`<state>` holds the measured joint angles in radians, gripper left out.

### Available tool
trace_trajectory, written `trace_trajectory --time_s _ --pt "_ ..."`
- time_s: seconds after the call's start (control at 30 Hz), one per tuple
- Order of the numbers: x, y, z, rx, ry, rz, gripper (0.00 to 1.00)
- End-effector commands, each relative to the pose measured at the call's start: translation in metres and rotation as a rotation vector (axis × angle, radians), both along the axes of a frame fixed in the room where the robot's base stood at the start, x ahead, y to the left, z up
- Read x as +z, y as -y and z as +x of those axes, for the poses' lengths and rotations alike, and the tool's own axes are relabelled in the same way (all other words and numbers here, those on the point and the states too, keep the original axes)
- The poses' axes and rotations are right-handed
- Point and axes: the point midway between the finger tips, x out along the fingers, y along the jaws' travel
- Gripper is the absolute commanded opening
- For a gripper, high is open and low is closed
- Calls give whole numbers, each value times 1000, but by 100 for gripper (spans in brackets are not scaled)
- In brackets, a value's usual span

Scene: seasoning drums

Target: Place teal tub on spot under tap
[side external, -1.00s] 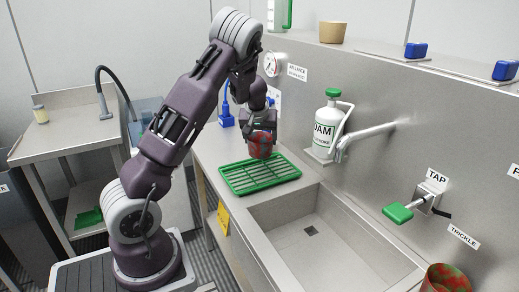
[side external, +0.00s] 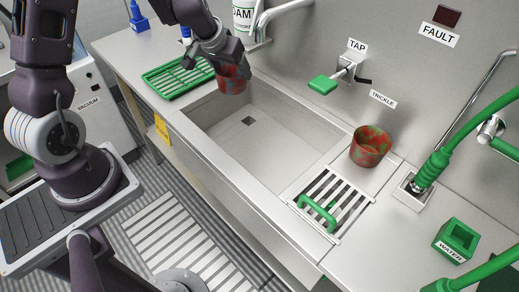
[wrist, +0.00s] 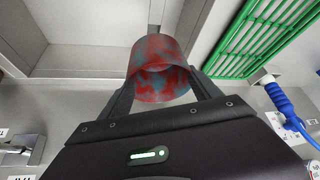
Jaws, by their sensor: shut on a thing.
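My gripper (side external: 232,64) is shut on a tub (side external: 233,82) mottled red and teal. The tub hangs over the far left corner of the sink (side external: 205,119), beside the green rack. In the wrist view the tub (wrist: 158,62) sits between the two fingers (wrist: 163,88), slightly tilted, its opening partly visible. A green tap lever (side external: 322,85) is under the TAP label. No marked spot is discernible in the sink.
A green rack (side external: 178,77) lies left of the sink. A second tub (side external: 370,146), mottled red and green, stands on the counter at the sink's right end, near a slatted grate (side external: 334,203) with a green handle. A jam bottle (side external: 243,17) stands behind my gripper.

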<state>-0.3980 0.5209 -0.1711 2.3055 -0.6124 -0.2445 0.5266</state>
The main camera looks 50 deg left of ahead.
Motion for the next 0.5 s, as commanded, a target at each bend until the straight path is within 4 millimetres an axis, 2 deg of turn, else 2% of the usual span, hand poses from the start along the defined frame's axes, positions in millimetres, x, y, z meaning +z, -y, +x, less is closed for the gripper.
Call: trace_trajectory --time_s 0.03,0.2,0.5 --pt "0 21 -1 -61 0 0 25" --pt "3 76 -8 -230 1 0 25" --pt "21 142 -7 -348 1 1 25"
